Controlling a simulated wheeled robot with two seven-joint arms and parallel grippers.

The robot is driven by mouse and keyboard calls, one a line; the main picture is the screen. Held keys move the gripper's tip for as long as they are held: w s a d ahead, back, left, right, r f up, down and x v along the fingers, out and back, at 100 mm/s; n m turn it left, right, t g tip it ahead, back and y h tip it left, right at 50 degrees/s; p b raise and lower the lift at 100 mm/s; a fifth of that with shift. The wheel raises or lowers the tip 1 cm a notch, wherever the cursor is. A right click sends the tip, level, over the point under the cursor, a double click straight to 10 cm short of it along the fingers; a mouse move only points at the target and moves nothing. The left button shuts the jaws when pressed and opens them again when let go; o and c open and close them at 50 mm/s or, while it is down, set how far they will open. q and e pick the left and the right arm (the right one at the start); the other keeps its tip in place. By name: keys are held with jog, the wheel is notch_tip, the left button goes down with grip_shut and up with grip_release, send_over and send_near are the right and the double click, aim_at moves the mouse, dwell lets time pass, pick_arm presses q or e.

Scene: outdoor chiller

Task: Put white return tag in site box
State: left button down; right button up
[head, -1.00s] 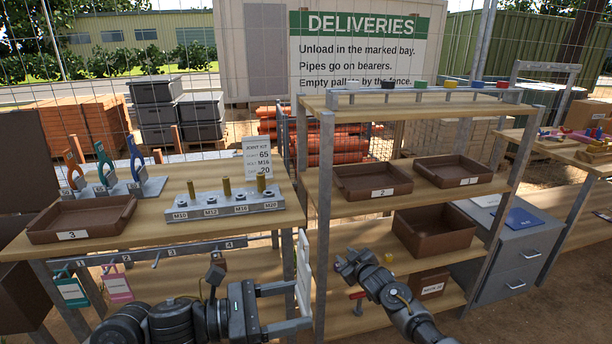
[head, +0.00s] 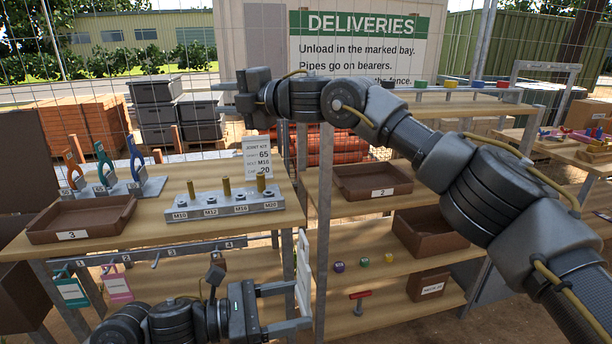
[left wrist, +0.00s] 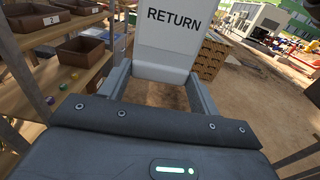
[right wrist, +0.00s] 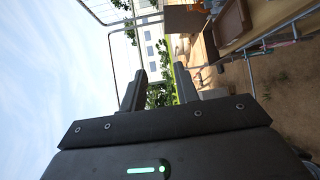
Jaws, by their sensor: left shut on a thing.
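My left gripper (head: 303,307) is shut on the white return tag (head: 304,262), seen nearly edge-on in the head view. In the left wrist view the tag (left wrist: 174,45) stands between the fingers, with RETURN facing the camera. A brown box (head: 428,287) with a small white label sits on the low shelf, right of the tag; I cannot read its label, so I cannot tell whether it is the site box. My right gripper (head: 230,98) is raised high over the left bench. Its fingers (right wrist: 158,90) are apart with nothing between them.
My right arm crosses in front of the shelf rack and hides part of it. Brown trays 2 (head: 372,182) and 3 (head: 82,218) and an open brown bin (head: 432,236) stand nearby. A red-handled tool (head: 359,299) lies on the low shelf. A grey post (head: 325,230) stands beside the tag.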

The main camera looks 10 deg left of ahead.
jog(key=s+a+r+n+g+h, duration=0.25)
jog(key=s+n, duration=0.25)
jog(key=s, duration=0.3)
jog(key=n+g+h, duration=0.2)
jog(key=g+h, duration=0.1)
jog(key=h, duration=1.1)
send_near(304, 236)
jog(key=shift+d+y, duration=0.25)
jog(key=shift+d, duration=0.05)
jog(key=shift+s, duration=0.1)
jog(key=shift+f, duration=0.25)
notch_tip(304, 236, down, 12)
jog(key=shift+a+r, duration=0.15)
jog(key=shift+c, duration=0.3)
